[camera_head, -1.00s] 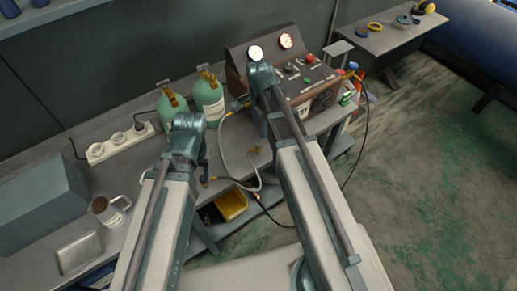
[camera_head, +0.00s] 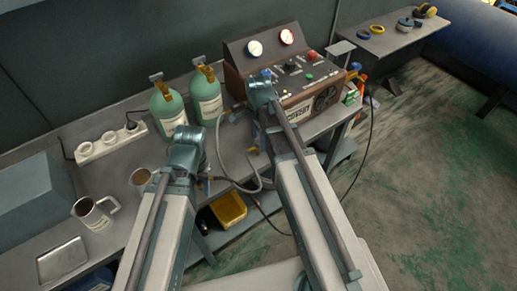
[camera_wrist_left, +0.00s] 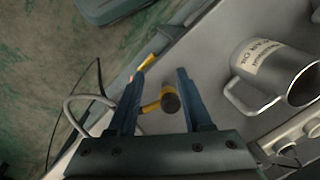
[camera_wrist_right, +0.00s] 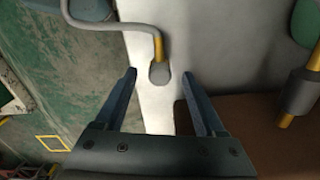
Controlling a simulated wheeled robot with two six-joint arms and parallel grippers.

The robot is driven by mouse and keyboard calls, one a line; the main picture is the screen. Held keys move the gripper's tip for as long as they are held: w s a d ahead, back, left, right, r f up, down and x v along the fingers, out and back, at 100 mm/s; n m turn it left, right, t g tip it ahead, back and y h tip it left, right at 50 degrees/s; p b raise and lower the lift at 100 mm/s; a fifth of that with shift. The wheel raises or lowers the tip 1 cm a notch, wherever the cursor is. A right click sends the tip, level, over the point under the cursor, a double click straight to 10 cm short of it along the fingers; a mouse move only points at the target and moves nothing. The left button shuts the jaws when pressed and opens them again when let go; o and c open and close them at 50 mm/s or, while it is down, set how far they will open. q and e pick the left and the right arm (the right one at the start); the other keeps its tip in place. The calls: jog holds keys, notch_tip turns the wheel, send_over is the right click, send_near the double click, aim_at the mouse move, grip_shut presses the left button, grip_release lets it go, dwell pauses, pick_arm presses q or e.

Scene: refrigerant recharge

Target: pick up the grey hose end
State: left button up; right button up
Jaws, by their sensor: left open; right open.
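The grey hose (camera_head: 223,160) hangs in a loop from the brown gauge machine (camera_head: 292,80) over the front edge of the bench. In the right wrist view, a grey hose end (camera_wrist_right: 159,73) with a brass sleeve lies ahead of my open right gripper (camera_wrist_right: 160,82), apart from its fingers. In the left wrist view, a brass fitting with a dark round end (camera_wrist_left: 170,102) shows between the spread fingers of my left gripper (camera_wrist_left: 158,76), with grey hose beside it. I cannot tell its depth or whether it is the same hose end. Both fingertips are mostly hidden in the head view.
Two green gas bottles (camera_head: 168,112) stand behind the arms. A power strip (camera_head: 108,143), a labelled mug (camera_head: 92,214) and a metal tray (camera_head: 62,262) are at left. A yellow bin (camera_head: 229,208) sits below the bench top. Open floor lies at right.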

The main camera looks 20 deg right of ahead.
notch_tip(320, 180, down, 3)
jog(key=shift+r+b, duration=0.15)
jog(key=shift+b, duration=0.7)
pick_arm(q)
notch_tip(320, 180, down, 3)
jog(key=shift+r, duration=0.15)
pick_arm(e)
jog(key=shift+r, duration=0.1)
grip_shut()
